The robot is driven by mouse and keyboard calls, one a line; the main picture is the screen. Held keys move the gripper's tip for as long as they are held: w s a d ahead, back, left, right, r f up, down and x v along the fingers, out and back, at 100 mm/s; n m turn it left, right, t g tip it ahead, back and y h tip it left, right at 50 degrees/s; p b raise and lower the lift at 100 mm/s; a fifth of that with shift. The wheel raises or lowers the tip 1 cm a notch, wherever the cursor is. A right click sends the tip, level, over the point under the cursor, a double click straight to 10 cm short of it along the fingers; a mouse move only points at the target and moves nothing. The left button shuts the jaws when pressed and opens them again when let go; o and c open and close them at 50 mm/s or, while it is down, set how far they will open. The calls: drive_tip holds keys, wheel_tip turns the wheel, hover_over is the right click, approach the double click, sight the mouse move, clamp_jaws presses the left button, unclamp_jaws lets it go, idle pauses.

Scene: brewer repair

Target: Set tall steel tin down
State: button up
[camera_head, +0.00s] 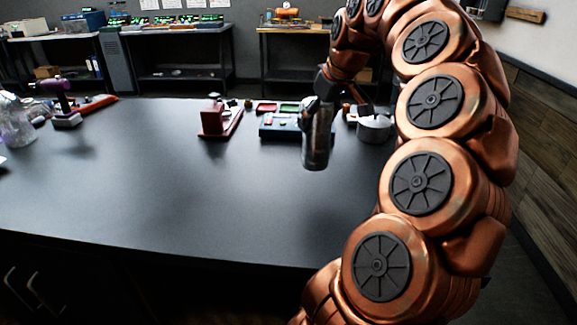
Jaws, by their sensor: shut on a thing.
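The tall steel tin (316,148) is a shiny upright cylinder over the right part of the dark table (190,190). My gripper (318,105) is shut on its upper part from above. The tin's lower end shows clear of the fingers. I cannot tell from this view whether its base touches the table or hangs a little above it. My copper-coloured arm reaches in from the right.
A blue-grey box (280,127) is just behind the tin, with a red device (213,120) to its left. A round metal pot (374,129) stands to the right. A purple tool (62,100) and clear glassware (14,125) are far left. The table's front middle is clear.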

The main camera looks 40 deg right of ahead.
sight(316, 134)
drive_tip(key=f+b, duration=0.3)
drive_tip(key=f, duration=0.1)
drive_tip(key=shift+w+f, duration=0.1)
drive_tip(key=shift+w, duration=0.1)
drive_tip(key=w+d+f+p, duration=0.1)
drive_tip(key=w+d+p, duration=0.2)
drive_tip(key=w, duration=1.1)
drive_tip(key=d, duration=0.2)
drive_tip(key=shift+w+d+f+p, duration=0.2)
drive_tip(key=shift+d+p, duration=0.1)
drive_tip(key=shift+d, duration=0.1)
drive_tip(key=shift+w+d, duration=0.1)
drive_tip(key=shift+w, duration=0.05)
drive_tip(key=shift+f+p, duration=0.3)
drive_tip(key=shift+f, duration=1.65)
drive_tip(key=o, duration=1.3)
drive_tip(key=shift+r, duration=0.1)
